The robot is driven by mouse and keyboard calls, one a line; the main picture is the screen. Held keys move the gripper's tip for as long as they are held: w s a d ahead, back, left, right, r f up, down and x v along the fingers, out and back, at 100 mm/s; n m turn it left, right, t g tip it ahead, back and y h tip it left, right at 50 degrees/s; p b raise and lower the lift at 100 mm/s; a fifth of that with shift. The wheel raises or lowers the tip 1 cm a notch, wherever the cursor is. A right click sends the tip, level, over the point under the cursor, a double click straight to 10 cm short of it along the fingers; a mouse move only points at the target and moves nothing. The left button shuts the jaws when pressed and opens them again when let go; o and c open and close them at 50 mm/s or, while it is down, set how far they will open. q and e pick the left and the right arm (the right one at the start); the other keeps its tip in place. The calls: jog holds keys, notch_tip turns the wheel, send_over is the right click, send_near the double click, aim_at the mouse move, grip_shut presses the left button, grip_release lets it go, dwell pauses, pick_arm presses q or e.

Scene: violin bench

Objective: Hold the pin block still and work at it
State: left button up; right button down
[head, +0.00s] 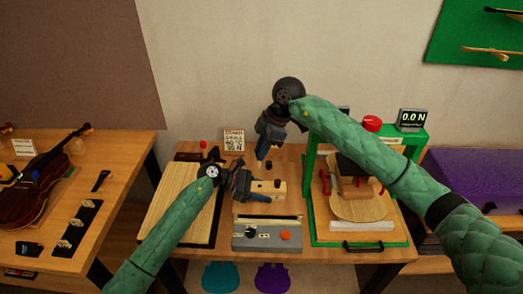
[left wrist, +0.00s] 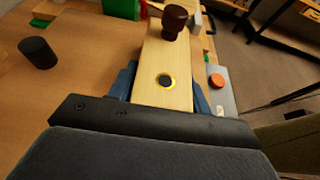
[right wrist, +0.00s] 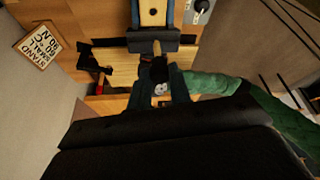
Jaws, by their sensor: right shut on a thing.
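The pin block (head: 268,189) is a pale wooden block on the bench. In the left wrist view its top (left wrist: 163,50) has a dark hole (left wrist: 165,80) ringed in yellow, and a dark red knob (left wrist: 175,18) stands beyond the hole. My left gripper (head: 250,184) has its fingers on either side of the block; I cannot tell whether they press on it. My right gripper (head: 264,146) is raised above and behind the block. It is shut on a dark tool (right wrist: 158,70), mostly hidden between its fingers. The block also shows in the right wrist view (right wrist: 152,12).
A grey unit with an orange button (head: 285,236) sits in front of the block. A green frame (head: 309,200) stands right, with a force display (head: 413,119) reading 0.0 N. A pale board (head: 170,212) lies left. A dark cylinder (left wrist: 38,52) stands beside the block.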

pick_arm(q)
jog(key=o, duration=0.4)
jog(key=v, duration=1.2)
